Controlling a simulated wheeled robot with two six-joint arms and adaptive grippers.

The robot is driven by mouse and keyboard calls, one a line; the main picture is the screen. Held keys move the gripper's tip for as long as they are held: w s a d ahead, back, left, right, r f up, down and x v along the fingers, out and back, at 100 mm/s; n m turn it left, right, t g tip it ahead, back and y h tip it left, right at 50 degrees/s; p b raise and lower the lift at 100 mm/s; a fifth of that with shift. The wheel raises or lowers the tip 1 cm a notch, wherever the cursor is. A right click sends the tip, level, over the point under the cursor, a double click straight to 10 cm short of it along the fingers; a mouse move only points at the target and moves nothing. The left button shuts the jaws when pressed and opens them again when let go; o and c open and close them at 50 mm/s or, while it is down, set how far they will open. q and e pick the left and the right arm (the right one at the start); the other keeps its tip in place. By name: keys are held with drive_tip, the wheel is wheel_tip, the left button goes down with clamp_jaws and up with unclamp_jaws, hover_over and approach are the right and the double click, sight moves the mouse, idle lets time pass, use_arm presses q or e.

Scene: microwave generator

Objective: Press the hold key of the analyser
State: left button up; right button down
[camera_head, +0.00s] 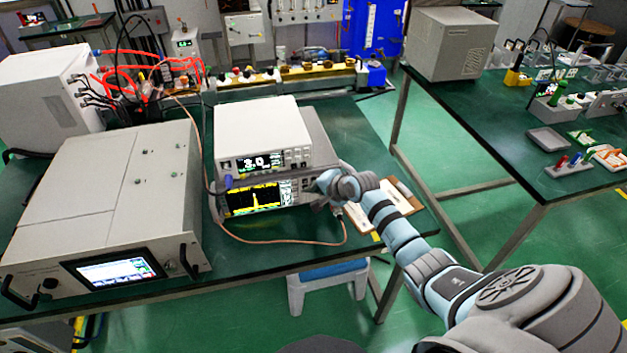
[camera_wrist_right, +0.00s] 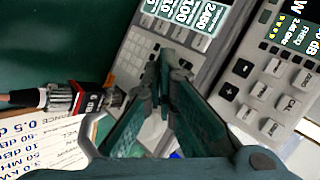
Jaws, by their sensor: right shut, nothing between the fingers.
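The analyser (camera_head: 257,200) is the lower instrument of the stack, with a yellow trace on its dark screen. Its pale keys (camera_wrist_right: 131,50) and part of its screen (camera_wrist_right: 185,14) show in the right wrist view. My right gripper (camera_head: 318,187) is at the right part of the analyser's front and covers many keys. In the right wrist view the gripper (camera_wrist_right: 168,62) is shut and empty, its tips over the keypad. I cannot tell whether they touch a key. The hold key's lettering cannot be read. My left gripper is out of view.
A power meter (camera_head: 262,135) sits on the analyser; its grey keys (camera_wrist_right: 258,90) are close right of the fingers. A red connector (camera_wrist_right: 90,101) with a cable sticks out near the fingers' left. A clipboard (camera_head: 398,197) lies beside the analyser. A large generator box (camera_head: 110,200) stands left.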

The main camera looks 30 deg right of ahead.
drive_tip(key=shift+w+d, duration=0.15)
drive_tip(key=shift+w, duration=0.2)
idle(0.4)
drive_tip(key=shift+s+a+p, duration=0.25)
drive_tip(key=shift+s+p, duration=0.5)
drive_tip(key=shift+p, duration=0.15)
